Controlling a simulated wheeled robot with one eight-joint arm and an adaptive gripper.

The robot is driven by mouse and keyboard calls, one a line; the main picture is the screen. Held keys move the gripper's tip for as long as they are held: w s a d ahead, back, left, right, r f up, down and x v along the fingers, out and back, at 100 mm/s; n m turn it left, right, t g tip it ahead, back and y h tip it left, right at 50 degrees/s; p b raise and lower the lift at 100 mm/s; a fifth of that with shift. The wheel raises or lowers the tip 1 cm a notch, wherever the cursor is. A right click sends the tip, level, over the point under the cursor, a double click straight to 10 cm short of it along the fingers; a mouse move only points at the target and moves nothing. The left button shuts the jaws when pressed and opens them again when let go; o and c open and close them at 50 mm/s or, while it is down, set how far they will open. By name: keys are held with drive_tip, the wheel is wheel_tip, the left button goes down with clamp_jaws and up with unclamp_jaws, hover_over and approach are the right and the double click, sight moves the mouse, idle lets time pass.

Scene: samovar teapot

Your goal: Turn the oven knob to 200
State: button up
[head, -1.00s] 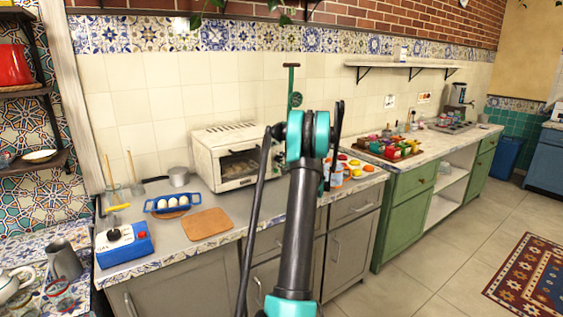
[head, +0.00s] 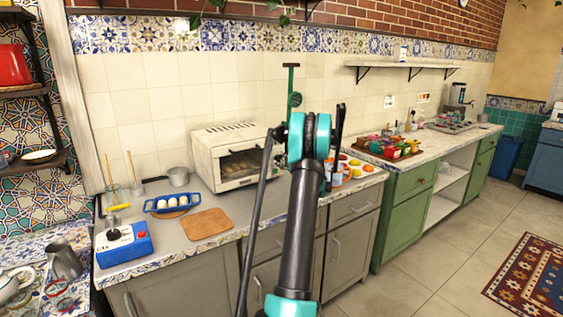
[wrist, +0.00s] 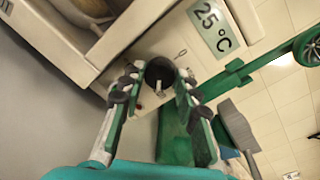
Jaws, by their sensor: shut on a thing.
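The white oven (head: 232,155) stands on the grey counter against the tiled wall. Its right side is hidden behind my arm in the head view. In the wrist view, the dark round oven knob (wrist: 159,70) sits on the pale front panel, with a light pointer on it. A display (wrist: 213,27) beside it reads 25 °C. My gripper (wrist: 158,82) has its two fingers on either side of the knob and is shut on it. In the head view my gripper is hidden behind my arm.
In the wrist view a green object (wrist: 176,135) stands close to my right finger.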

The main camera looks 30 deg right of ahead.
idle(0.4)
drive_tip(key=o, duration=0.9)
drive_tip(key=shift+s, duration=0.1)
drive_tip(key=s, duration=0.4)
drive_tip(key=s+d, duration=0.1)
drive_tip(key=s, duration=0.6)
drive_tip(key=shift+s+d+r, duration=0.2)
drive_tip(key=shift+s+d, duration=0.15)
drive_tip(key=shift+s, duration=0.05)
